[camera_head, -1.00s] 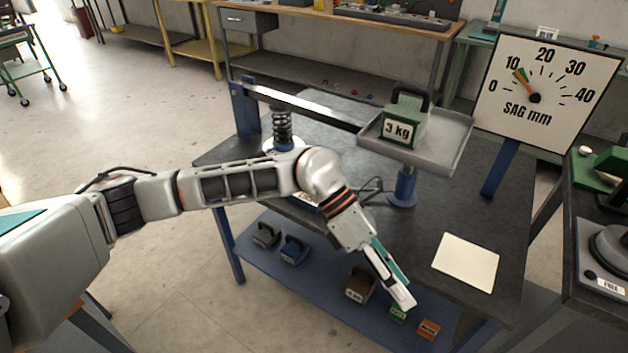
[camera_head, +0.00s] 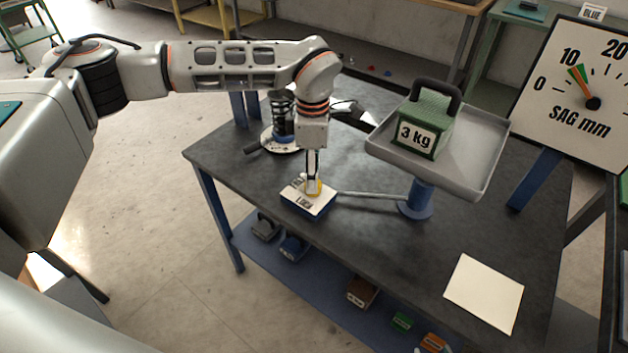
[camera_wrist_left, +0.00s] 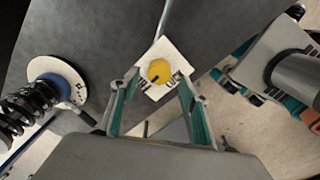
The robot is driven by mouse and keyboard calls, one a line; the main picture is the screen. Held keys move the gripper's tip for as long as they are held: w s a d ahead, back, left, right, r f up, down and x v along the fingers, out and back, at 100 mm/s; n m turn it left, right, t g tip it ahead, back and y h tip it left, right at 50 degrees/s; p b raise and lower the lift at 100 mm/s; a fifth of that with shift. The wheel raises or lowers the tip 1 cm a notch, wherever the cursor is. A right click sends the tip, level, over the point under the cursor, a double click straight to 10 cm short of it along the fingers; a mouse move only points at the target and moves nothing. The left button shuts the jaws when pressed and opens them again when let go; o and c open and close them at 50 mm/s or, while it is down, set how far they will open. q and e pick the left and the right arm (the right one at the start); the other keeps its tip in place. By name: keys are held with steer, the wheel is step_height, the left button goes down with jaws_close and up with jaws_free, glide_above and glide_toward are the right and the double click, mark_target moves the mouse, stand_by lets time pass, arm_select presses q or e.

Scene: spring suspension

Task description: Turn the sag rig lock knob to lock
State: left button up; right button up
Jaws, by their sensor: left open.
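The yellow lock knob (camera_wrist_left: 159,71) sits on a small block with a white top plate (camera_wrist_left: 147,57). In the head view the knob (camera_head: 314,187) is partly covered by my gripper, and the block (camera_head: 309,205) shows LOCK on its front part. A second label at its back left is too small to read. In the wrist view the knob's dark mark points lower left, toward that second label. My left gripper (camera_wrist_left: 159,84) is open, pointing down, its fingers on either side of the knob. I cannot tell whether they touch it. My right gripper is not seen.
A rod runs from the block to a blue post (camera_head: 418,198). A tray (camera_head: 484,150) holds a green 3 kg weight (camera_head: 424,125). The spring (camera_head: 282,115) stands behind my wrist. A white card (camera_head: 484,292) lies front right.

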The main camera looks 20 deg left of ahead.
arm_select(q)
step_height(320, 180, down, 4)
steer(key=shift+r, duration=0.25)
steer(key=shift+w+f, duration=0.1)
steer(key=shift+f, duration=0.2)
steer(key=c, duration=1.1)
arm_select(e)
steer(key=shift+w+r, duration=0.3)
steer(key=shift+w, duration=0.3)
